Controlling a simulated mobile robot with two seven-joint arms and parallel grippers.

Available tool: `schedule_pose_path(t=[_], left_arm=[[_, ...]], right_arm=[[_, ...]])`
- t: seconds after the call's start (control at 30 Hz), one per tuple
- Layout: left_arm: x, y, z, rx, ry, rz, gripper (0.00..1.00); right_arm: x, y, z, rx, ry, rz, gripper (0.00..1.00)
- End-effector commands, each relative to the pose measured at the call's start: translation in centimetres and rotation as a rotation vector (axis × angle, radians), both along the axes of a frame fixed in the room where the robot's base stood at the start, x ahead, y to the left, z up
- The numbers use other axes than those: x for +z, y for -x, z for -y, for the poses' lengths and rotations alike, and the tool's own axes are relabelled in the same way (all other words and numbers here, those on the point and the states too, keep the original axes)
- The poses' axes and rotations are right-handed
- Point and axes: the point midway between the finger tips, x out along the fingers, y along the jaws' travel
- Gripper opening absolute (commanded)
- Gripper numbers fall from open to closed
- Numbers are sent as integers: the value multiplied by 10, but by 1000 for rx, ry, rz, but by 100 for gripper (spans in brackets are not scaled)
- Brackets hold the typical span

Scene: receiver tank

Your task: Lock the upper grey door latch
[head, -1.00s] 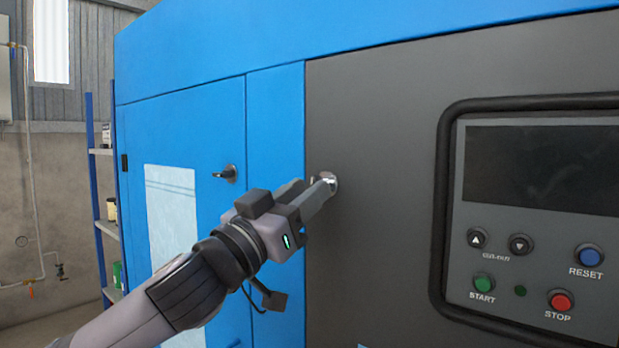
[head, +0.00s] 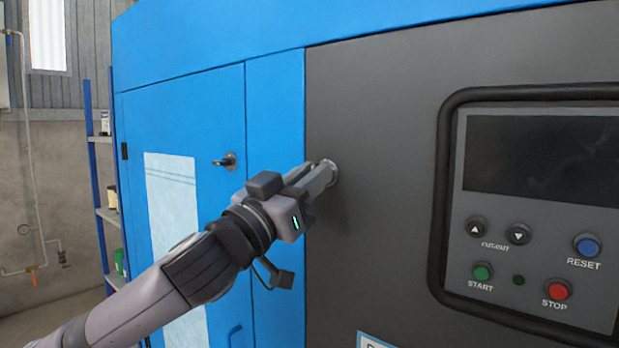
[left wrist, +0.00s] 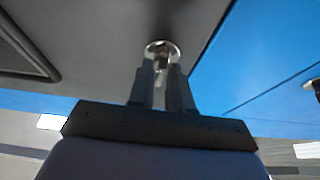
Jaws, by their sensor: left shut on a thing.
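The upper grey door latch (head: 331,170) is a small round silver fitting on the grey door (head: 375,120), close to its left edge. My left gripper (head: 324,174) reaches it from the lower left and is shut on it, hiding most of its handle. In the left wrist view the latch's round base (left wrist: 161,47) shows just beyond the two fingertips (left wrist: 160,72), with part of its handle between the fingers. The latch's exact turn angle is hard to tell. My right gripper is in no view.
A blue door (head: 205,110) with a black-handled latch (head: 227,161) is to the left. A control panel (head: 540,220) with a dark screen and several buttons is on the right of the grey door. A shelf (head: 105,180) stands at far left.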

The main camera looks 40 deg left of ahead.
Motion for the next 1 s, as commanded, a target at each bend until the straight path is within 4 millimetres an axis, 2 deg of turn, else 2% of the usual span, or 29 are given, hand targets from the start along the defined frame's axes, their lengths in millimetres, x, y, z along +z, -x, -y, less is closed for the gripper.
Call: schedule_pose_path(t=[0.27, 1.0], left_arm=[[1, 0, -1, 1, -150, 10, 0], [5, -1, -3, 0, -845, 63, 0]], right_arm=[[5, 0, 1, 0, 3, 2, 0], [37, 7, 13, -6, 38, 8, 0]])
